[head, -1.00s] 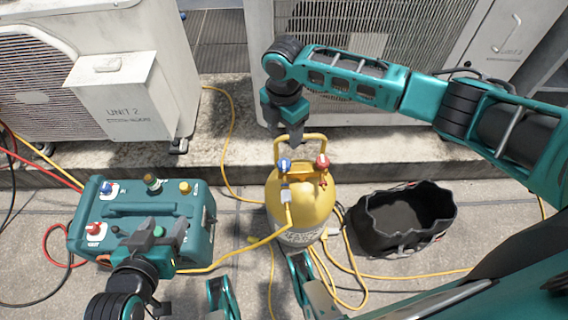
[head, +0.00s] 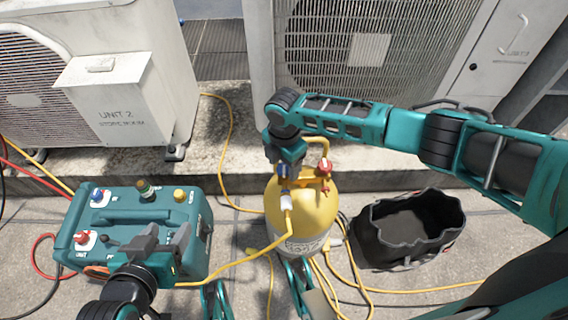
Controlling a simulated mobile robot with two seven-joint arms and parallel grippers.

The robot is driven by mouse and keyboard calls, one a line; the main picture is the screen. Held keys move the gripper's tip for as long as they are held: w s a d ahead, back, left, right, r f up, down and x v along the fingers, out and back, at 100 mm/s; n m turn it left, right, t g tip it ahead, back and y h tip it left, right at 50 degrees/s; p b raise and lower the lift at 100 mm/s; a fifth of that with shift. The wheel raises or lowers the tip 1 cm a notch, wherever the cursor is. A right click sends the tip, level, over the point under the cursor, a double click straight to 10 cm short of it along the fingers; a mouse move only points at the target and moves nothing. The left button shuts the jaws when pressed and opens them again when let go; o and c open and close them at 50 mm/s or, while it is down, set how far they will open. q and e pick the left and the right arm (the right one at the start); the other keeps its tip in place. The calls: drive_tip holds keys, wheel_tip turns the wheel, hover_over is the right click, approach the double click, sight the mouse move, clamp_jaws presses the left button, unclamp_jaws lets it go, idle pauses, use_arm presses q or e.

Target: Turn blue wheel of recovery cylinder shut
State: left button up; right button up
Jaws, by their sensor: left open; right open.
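The yellow recovery cylinder (head: 313,212) stands upright on the paving in the middle of the head view. Its blue wheel (head: 283,169) is on the left of its top, mostly covered by my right gripper. Its red wheel (head: 325,167) is on the right of the top, in plain view. My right gripper (head: 284,164) points down at the blue wheel with open jaws. Whether the fingers touch the wheel is hidden. My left gripper (head: 166,240) is open and empty over the teal recovery machine, left of the cylinder.
The teal recovery machine (head: 125,215) has blue and red knobs on top. A black open bag (head: 370,240) stands right of the cylinder. Yellow hoses (head: 232,262) run around the cylinder. Condenser units (head: 125,110) and a concrete ledge (head: 225,150) stand behind.

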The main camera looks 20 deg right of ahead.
drive_tip(key=shift+c, duration=0.3)
drive_tip(key=c, duration=1)
